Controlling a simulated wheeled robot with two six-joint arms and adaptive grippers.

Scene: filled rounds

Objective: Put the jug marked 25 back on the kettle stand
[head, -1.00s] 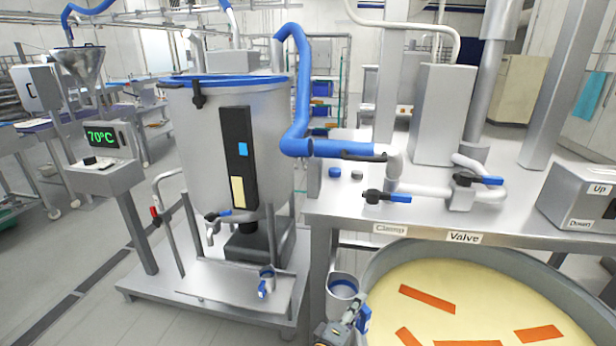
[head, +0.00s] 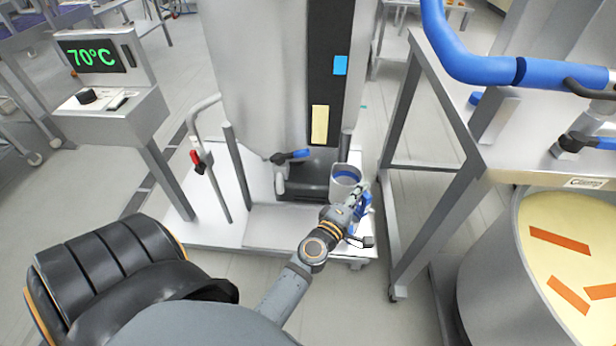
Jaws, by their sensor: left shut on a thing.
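The jug (head: 343,188) is a small pale metal cup with a blue inside rim and a blue handle; I cannot read a number on it. My left gripper (head: 359,203) is shut on its handle, at the jug's right front side. The jug is upright at the right part of the kettle stand (head: 262,232), a low pale platform under the large steel kettle (head: 255,70). I cannot tell whether it touches the stand or hangs above it. The second jug seen earlier on the stand does not show now. My right gripper is not in view.
The kettle's tap (head: 281,170) with a blue lever is left of the jug. A post with a 70°C display (head: 92,54) stands at the left.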

